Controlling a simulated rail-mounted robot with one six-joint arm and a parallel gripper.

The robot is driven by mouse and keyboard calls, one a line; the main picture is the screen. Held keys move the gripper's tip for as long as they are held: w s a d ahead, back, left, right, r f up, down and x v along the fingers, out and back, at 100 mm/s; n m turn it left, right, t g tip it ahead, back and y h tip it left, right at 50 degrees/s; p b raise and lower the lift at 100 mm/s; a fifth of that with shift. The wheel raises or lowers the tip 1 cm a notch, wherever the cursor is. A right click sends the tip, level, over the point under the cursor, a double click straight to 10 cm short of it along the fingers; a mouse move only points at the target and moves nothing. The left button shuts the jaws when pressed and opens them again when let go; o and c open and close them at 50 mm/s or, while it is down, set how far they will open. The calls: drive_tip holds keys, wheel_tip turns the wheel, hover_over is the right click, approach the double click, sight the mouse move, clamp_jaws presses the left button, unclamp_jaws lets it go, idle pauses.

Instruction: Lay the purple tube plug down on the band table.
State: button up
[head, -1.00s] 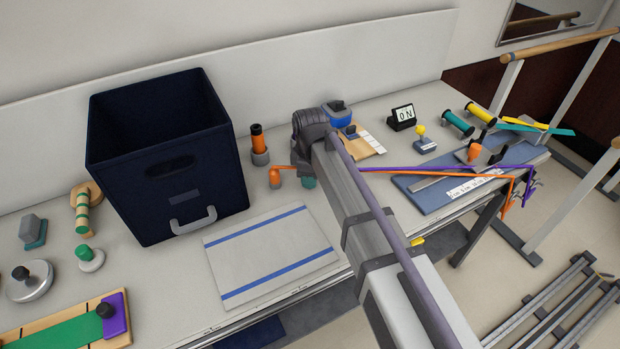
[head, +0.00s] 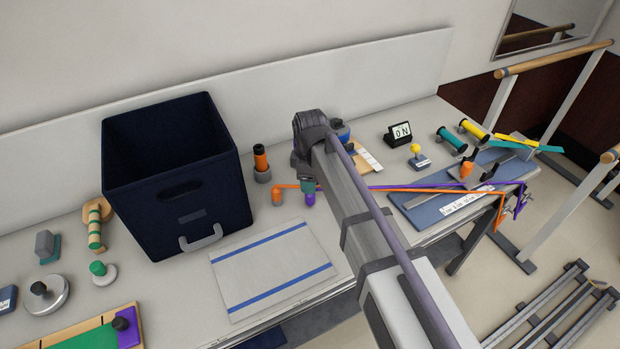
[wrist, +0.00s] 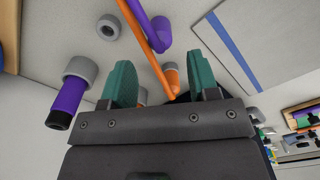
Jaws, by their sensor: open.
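The purple tube plug (head: 310,199) is at the end of the purple tube, just below my gripper (head: 308,186) in the head view. In the wrist view the plug (wrist: 161,34) shows beyond the gap between my teal fingers (wrist: 158,65). The fingers are apart with nothing clamped between them. The plug appears to be on or close to the pale table top (head: 190,305); whether it fully rests there is hard to tell. An orange plug (head: 278,196) on the orange tube is beside it, to its left in the head view.
A dark blue bin (head: 160,215) stands to the left. A striped grey mat (head: 270,262) lies in front. An orange handle in a grey cup (head: 261,162) is behind; a purple handle in a grey cup (wrist: 68,98) is near my gripper. The tubes run right to a blue board (head: 435,208).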

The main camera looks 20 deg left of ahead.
wheel_tip(320, 180, up, 6)
drive_tip(key=p, duration=0.3)
drive_tip(key=shift+f+p, duration=0.15)
drive_tip(key=shift+p, duration=0.15)
drive_tip(key=s+d+m, duration=0.4)
drive_tip(key=d+m, duration=0.2)
drive_tip(key=d, duration=0.5)
drive_tip(key=s+d+m, duration=0.4)
drive_tip(key=d+m, duration=0.3)
drive_tip(key=d, duration=0.5)
drive_tip(key=s+d+m, duration=0.3)
drive_tip(key=d+m, duration=0.3)
drive_tip(key=d, duration=0.6)
drive_tip(key=shift+s+d+m, duration=0.2)
drive_tip(key=shift+s+m, duration=0.1)
drive_tip(key=shift+s, duration=0.1)
